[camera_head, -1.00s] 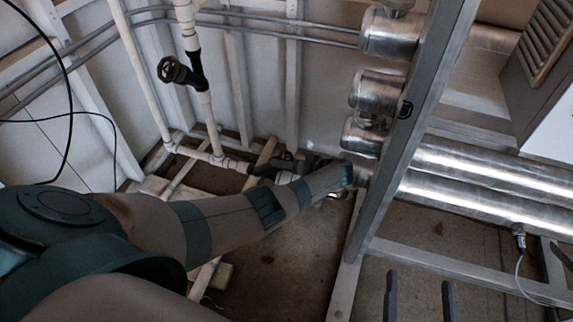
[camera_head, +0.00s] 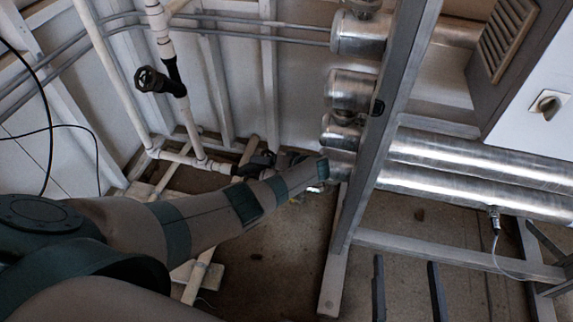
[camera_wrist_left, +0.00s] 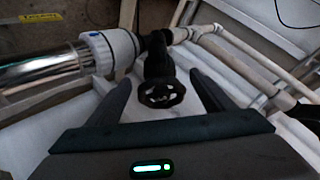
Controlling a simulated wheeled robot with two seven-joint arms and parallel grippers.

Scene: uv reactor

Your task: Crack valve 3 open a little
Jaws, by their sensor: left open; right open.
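In the left wrist view a black valve with a round handwheel (camera_wrist_left: 162,94) faces me. My left gripper (camera_wrist_left: 160,80) is open, with one finger on each side of this valve. I see a gap beside the wheel on both sides, and no clear contact. In the head view my left arm reaches toward the low pipework and its gripper is hidden. A second black handwheel (camera_head: 150,80) sits on an upright white pipe at the upper left. I read no number on either valve. My right gripper (camera_head: 407,275) is open and empty at the bottom, with two dark fingers showing.
A steel cylinder with a white and blue union (camera_wrist_left: 112,50) stands close to the left finger. Steel reactor tubes (camera_head: 470,180) run to the right behind a grey frame post (camera_head: 385,130). A cabinet with a knob (camera_head: 547,104) is at the upper right.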

